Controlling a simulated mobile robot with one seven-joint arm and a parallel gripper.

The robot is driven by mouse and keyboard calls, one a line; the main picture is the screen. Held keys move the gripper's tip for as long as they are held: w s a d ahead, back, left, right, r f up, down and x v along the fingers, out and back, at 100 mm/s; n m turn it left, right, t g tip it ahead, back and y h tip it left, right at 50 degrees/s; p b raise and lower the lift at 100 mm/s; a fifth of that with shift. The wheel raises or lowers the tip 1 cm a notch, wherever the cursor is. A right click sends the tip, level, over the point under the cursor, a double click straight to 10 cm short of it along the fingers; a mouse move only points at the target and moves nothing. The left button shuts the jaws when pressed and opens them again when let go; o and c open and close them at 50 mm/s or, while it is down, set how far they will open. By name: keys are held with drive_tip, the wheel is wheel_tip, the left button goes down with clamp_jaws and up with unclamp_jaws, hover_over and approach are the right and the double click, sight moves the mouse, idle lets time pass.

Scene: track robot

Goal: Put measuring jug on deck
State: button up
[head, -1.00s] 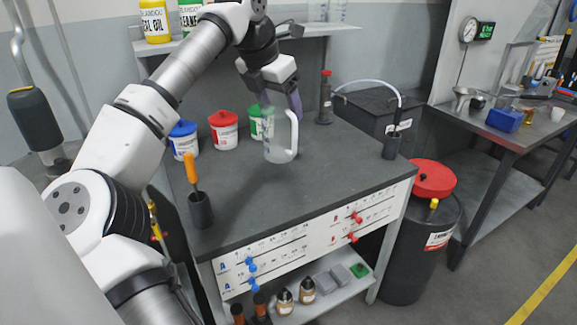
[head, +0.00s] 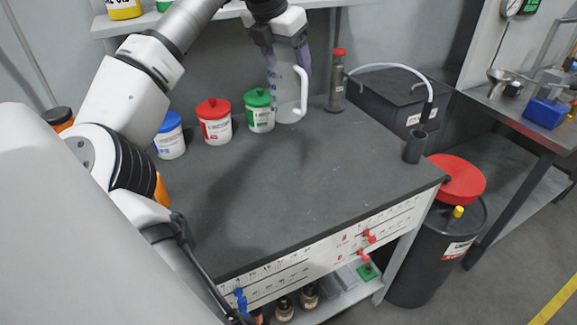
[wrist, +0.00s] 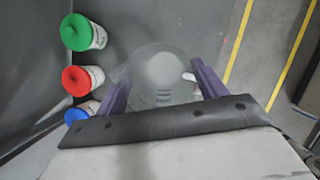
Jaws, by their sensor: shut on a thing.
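The measuring jug (head: 286,100) is a clear, frosted vessel with a white handle on its right side. My gripper (head: 288,52) is shut on the jug's upper part from above, and the jug hangs upright. In the wrist view the jug (wrist: 160,78) shows as a round translucent shape between the two purple fingers of my gripper (wrist: 158,88). The deck (head: 290,185) is the dark grey top of the workbench. The jug is over its back part, right of the green-lidded tub; I cannot tell whether its base touches the surface.
Blue-lidded (head: 170,137), red-lidded (head: 214,122) and green-lidded (head: 259,111) tubs stand left of the jug. A red-capped bottle (head: 337,82) and a dark box (head: 388,100) are to its right. A dark holder (head: 415,147) stands near the right edge. The deck's middle is clear.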

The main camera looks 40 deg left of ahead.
wheel_tip(320, 180, down, 20)
drive_tip(key=b, duration=1.7)
drive_tip(key=shift+b, duration=0.4)
drive_tip(key=shift+s+d+r, duration=0.1)
drive_tip(key=o, duration=1.3)
